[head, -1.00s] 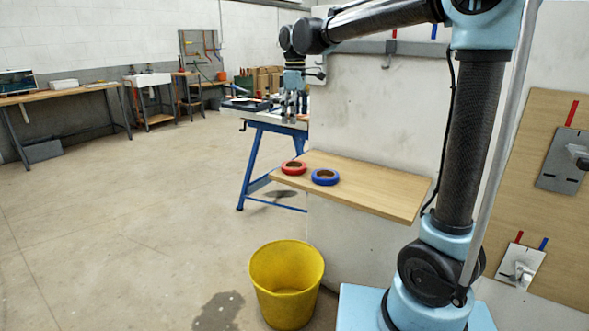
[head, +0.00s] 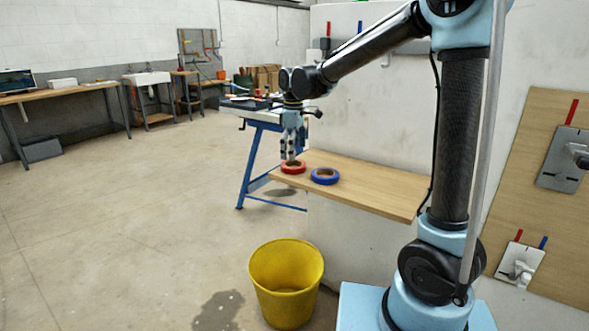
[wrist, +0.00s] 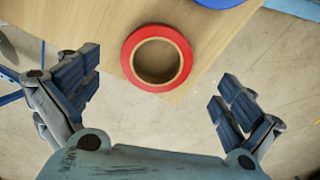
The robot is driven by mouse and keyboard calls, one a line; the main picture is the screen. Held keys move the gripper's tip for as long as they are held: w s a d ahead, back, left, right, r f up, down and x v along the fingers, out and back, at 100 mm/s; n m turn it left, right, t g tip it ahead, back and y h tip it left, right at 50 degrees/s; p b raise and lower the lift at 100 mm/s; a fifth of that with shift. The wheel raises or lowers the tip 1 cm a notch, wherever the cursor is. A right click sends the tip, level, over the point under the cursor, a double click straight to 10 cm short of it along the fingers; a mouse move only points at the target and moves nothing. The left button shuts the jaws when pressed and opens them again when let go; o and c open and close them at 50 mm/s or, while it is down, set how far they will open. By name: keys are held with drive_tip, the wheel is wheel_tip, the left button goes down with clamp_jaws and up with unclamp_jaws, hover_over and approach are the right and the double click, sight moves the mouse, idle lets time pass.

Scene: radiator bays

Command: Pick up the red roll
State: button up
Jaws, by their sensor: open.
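The red roll (head: 293,167) lies flat on the wooden shelf (head: 375,193), near its left end. The wrist view shows the red roll (wrist: 157,58) from above, with a brown core and an open hole. My gripper (head: 291,157) is open and empty, pointing down just above the red roll. In the wrist view my gripper (wrist: 158,92) has its fingers spread wide apart, one to each side of the roll and nearer the bottom of the picture. Neither finger appears to touch it.
A blue roll (head: 325,176) lies on the shelf just right of the red one, with a small gap. A yellow bucket (head: 286,285) stands on the floor below. A blue-legged bench (head: 256,160) stands behind the shelf's left end. The floor at left is clear.

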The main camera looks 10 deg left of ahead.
drive_tip(key=shift+w+f, duration=0.2)
drive_tip(key=shift+f, duration=2)
drive_tip(key=c, duration=1.1)
